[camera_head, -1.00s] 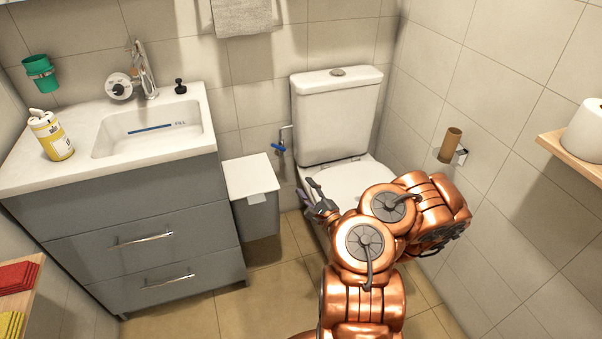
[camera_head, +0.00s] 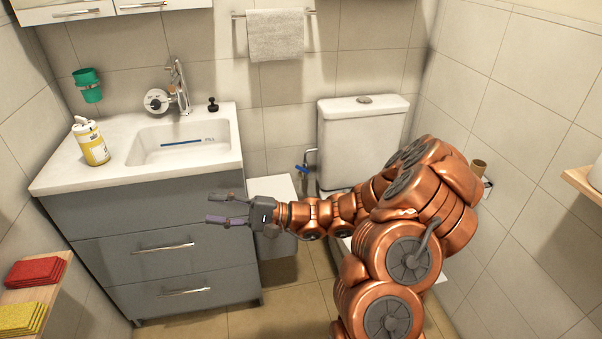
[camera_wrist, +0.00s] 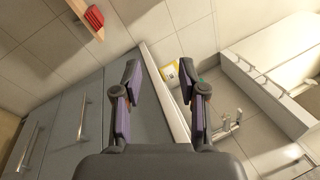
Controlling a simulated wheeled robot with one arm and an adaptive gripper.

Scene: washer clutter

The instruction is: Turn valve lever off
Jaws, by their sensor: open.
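A small blue valve lever (camera_head: 301,169) sits on a pipe at the wall, left of the toilet tank (camera_head: 362,140) and behind the white-lidded bin. My gripper (camera_head: 210,208) is open and empty in front of the upper drawer of the grey vanity, to the left of and nearer than the lever. Its fingers point left, away from the lever. In the wrist view my gripper (camera_wrist: 160,85) is open with both fingers spread and nothing between them. The blue lever cannot be made out in the wrist view. My arm hides much of the toilet.
The grey vanity (camera_head: 160,285) with its sink (camera_head: 185,145) fills the left. The bin (camera_head: 280,190) stands between vanity and toilet, partly behind my gripper. A yellow-white canister (camera_head: 91,145) stands on the counter. A shelf (camera_head: 45,290) holds red and yellow cloths. A towel (camera_head: 276,37) hangs above.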

